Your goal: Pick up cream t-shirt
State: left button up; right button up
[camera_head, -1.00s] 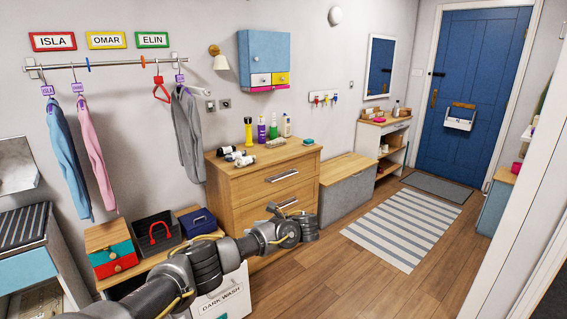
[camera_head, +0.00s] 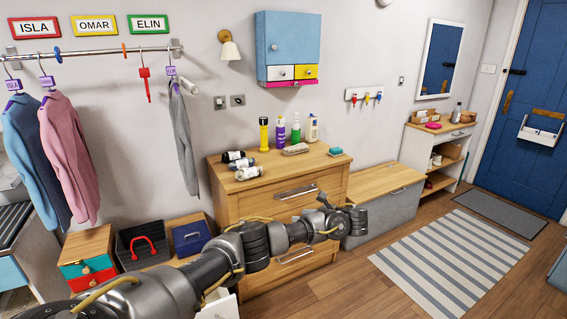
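I cannot make out a cream t-shirt in this view. My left gripper (camera_head: 345,217) is at the end of the dark arm coming in from the lower left. It is in front of the right side of the wooden chest of drawers (camera_head: 230,190), apart from any clothing. Its fingers are small and seen from behind, so I cannot tell whether they are open or shut. My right gripper is out of view. Blue (camera_head: 35,150), pink (camera_head: 70,155) and grey (camera_head: 183,135) garments hang on the rail at the left.
Dark and light rolls (camera_head: 237,162) and several bottles (camera_head: 295,130) stand on the chest. A dark open bin (camera_head: 128,248) and blue box (camera_head: 190,238) sit low left. A grey bench (camera_head: 385,215) is to the right. The floor around the striped rug (camera_head: 450,262) is clear.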

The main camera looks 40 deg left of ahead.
aim_at(242, 175)
jog(key=i, duration=3.5)
jog(key=u, duration=2.2)
